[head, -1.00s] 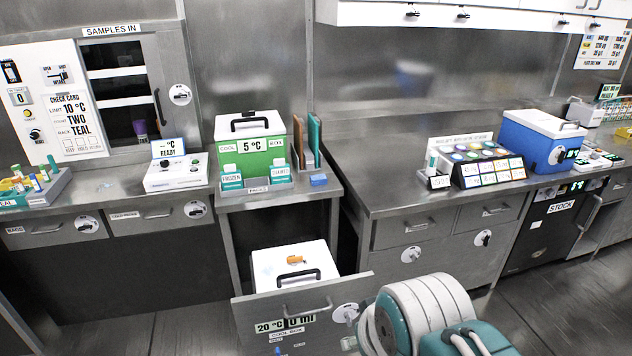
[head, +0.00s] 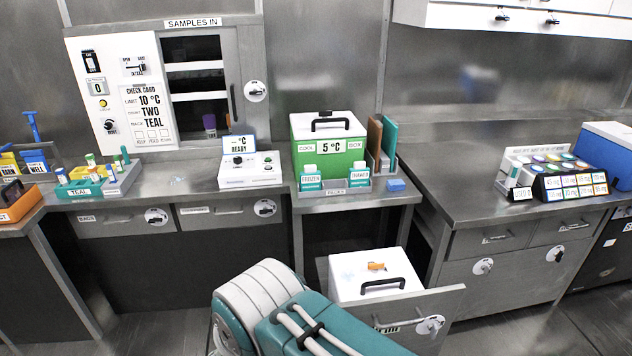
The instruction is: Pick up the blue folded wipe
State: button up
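The blue folded wipe (head: 396,185) is a small flat blue block. It lies on the steel counter near the front edge, just right of the tray with the frozen and thawed holders and in front of the upright brown and teal boards. Nothing covers it. My arm shows at the bottom middle, in front of the counter and below the wipe. My gripper is not in view, so its fingers and what they may hold cannot be seen.
A green cool box (head: 328,150) stands left of the wipe. Below, an open drawer (head: 420,305) holds a white box (head: 350,262) with a black handle and sticks out into the floor space. The right counter (head: 440,190) has a clear front left part.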

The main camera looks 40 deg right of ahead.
aim_at(396, 184)
jog(key=i+j+u, duration=0.35)
jog(key=i+u, duration=0.15)
jog(key=i, duration=0.25)
jog(key=i+z, duration=0.35)
jog(key=i+j+z, duration=0.1)
jog(key=i+z, duration=0.35)
jog(key=z, duration=0.25)
jog(key=i+z, duration=0.2)
jog(key=z, duration=0.2)
jog(key=i+z, duration=0.2)
jog(key=z, duration=0.2)
jog(key=i+z, duration=0.15)
jog(key=z, duration=0.3)
jog(key=i+z, duration=0.25)
jog(key=z, duration=0.15)
jog(key=i+z, duration=0.25)
jog(key=z, duration=0.2)
jog(key=i+j+z, duration=0.2)
jog(key=z, duration=0.2)
jog(key=i+j+z, duration=0.2)
jog(key=z, duration=0.2)
jog(key=i+j, duration=0.05)
jog(key=i, duration=0.05)
